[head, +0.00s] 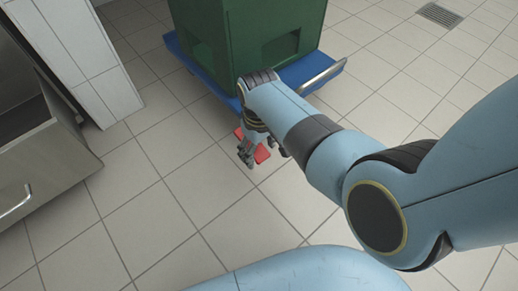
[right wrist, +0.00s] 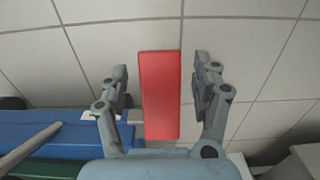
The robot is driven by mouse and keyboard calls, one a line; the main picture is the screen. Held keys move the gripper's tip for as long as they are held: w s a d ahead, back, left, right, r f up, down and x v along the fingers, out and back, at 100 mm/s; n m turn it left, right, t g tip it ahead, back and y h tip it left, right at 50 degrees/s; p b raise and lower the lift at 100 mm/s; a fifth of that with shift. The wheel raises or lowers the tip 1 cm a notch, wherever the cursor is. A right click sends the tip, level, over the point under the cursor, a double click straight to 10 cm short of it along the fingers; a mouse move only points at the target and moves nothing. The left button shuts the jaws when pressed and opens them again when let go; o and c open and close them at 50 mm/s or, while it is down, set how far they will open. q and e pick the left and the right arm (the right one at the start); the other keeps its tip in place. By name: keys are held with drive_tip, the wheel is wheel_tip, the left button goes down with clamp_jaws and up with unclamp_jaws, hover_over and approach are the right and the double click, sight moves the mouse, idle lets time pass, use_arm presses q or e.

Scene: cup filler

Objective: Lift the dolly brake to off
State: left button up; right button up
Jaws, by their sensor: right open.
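The dolly (head: 212,84) is a low blue platform on the tiled floor, and it also shows in the right wrist view (right wrist: 65,137). Its brake is a red flat pedal (right wrist: 160,95), seen between my right gripper's fingers in the right wrist view. In the head view the red pedal (head: 262,154) is partly hidden behind my right gripper (head: 246,152). My right gripper is open, with one finger on each side of the pedal and a visible gap on both sides. Whether the pedal is up or down is hard to tell. My left gripper is not in view.
A green crate (head: 220,30) stands on the dolly. A metal bar handle (head: 322,76) is at the dolly's right. A steel cabinet (head: 45,150) and a white tiled wall (head: 75,50) stand at the left. The floor in front is clear.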

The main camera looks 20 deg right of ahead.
clamp_jaws()
idle(0.6)
